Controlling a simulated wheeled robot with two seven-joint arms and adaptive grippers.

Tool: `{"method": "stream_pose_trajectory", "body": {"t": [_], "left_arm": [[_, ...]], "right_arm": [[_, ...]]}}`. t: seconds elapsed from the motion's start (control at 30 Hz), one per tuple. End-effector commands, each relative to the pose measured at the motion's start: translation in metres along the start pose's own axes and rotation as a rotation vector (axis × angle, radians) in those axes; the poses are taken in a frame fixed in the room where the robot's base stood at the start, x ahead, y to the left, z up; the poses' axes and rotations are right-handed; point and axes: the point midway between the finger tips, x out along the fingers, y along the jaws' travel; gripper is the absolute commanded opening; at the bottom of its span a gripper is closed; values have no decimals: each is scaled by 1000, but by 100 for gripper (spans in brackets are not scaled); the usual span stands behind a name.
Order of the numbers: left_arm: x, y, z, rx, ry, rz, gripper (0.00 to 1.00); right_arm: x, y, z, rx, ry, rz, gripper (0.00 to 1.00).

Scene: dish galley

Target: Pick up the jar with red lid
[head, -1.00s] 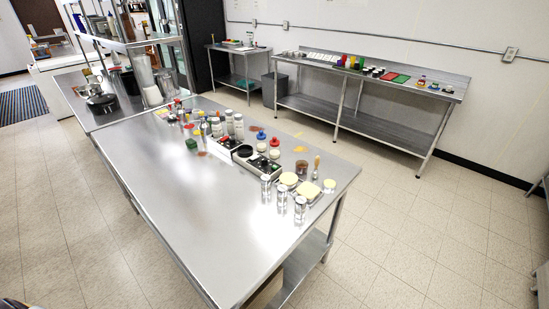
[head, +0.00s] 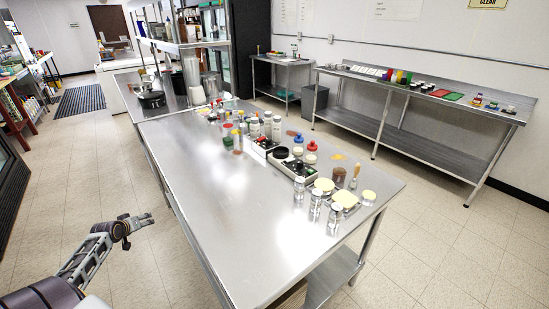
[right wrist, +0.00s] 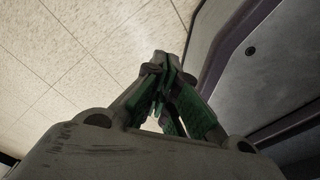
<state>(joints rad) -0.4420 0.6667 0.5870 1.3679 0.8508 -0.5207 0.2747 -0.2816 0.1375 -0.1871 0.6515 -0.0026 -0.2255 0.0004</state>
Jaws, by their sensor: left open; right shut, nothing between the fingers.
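A small pale jar with a red lid (head: 298,139) stands upright on the steel island table (head: 215,180), among the items along its far right side. My left gripper (head: 146,219) is open and empty, over the floor left of the table and well apart from the jars. My right gripper (right wrist: 163,72) shows only in the right wrist view. It is shut with nothing in it, above floor tiles; the jar is not in that view.
Several glass shakers (head: 315,205), a dark tray (head: 283,165) and white bottles (head: 266,126) crowd near the jar. The table's near left part is bare. A wall bench (head: 420,145) stands behind. Tiled floor is free left of the table.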

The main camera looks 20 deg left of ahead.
Motion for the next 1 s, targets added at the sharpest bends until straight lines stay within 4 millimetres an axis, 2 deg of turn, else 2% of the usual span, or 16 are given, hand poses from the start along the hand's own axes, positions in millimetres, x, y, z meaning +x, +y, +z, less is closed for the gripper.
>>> {"method": "stream_pose_trajectory", "body": {"t": [0.03, 0.2, 0.43, 0.57, 0.7, 0.8, 1.0], "left_arm": [[-7, 16, -19, -63, 8, 37, 61], [-39, 72, -68, -306, -15, 177, 61], [-92, 150, -106, -626, -145, 371, 61], [-125, 191, -111, -800, -274, 465, 61], [-159, 230, -107, -966, -443, 531, 61], [-182, 254, -100, -1071, -578, 555, 61], [-218, 286, -80, -1260, -848, 529, 61]], "right_arm": [[1, 1, 1, 0, -1, 1, 0], [1, 7, 3, -2, -4, 7, 0], [1, 17, 4, -5, -6, 18, 0], [0, 20, 4, -5, -5, 21, 0], [0, 19, 2, -4, -4, 20, 0], [1, 17, -1, -3, -2, 18, 0], [1, 8, -7, 2, 5, 9, 0]]}}
